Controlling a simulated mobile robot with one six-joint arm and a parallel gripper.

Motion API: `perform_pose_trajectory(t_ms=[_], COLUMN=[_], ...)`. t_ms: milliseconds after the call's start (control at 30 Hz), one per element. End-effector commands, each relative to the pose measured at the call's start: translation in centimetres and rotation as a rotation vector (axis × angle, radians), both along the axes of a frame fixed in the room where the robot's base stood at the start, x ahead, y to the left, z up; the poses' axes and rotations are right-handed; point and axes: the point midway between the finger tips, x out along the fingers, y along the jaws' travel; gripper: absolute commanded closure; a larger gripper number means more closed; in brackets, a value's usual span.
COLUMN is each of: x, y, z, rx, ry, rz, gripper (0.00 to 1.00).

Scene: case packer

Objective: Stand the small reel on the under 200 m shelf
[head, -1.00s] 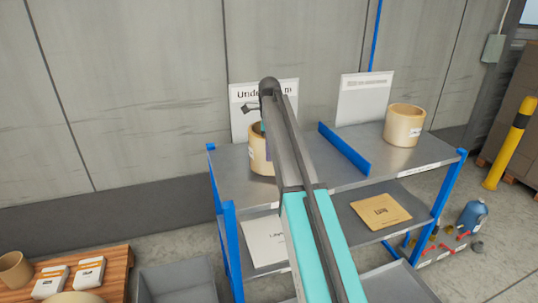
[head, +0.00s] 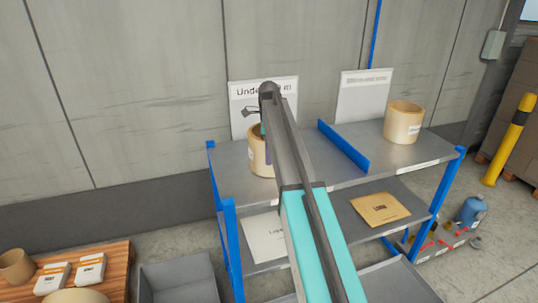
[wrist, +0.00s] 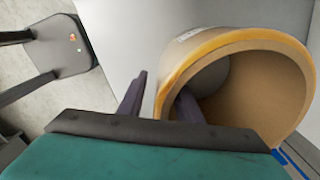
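A tan, hollow cardboard reel (head: 256,158) stands upright on the left part of the top shelf (head: 231,174), in front of the sign (head: 238,98) that begins "Unde"; my arm partly covers it and the sign. In the wrist view the same reel (wrist: 234,50) shows its open end. My gripper (wrist: 160,100) straddles the reel's wall, one dark finger outside and one inside. A narrow gap shows between the outer finger and the wall, so the gripper looks open. The fingertips are mostly hidden in the head view.
A blue divider (head: 343,147) splits the top shelf. Another tan reel (head: 403,122) stands on the right part before a second sign (head: 363,98). A brown packet (head: 380,209) lies on the shelf below. A wooden table (head: 112,277) and a grey bin (head: 178,278) stand at lower left.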

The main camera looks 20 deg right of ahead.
Motion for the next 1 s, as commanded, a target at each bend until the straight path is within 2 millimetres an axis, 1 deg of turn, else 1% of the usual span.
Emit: perform_pose_trajectory(t_ms=[300,467,667,1000], x=[0.0,0.1,0.2,0.2], y=[0.0,0.0,0.0,0.1], z=[0.4,1.4,3.7,8.4], rx=[0.0,0.0,-0.001,-0.001], ry=[0.0,-0.001,-0.002,-0.002], rz=[0.0,0.0,0.0,0.001], gripper=[0.69,0.69,0.69,0.69])
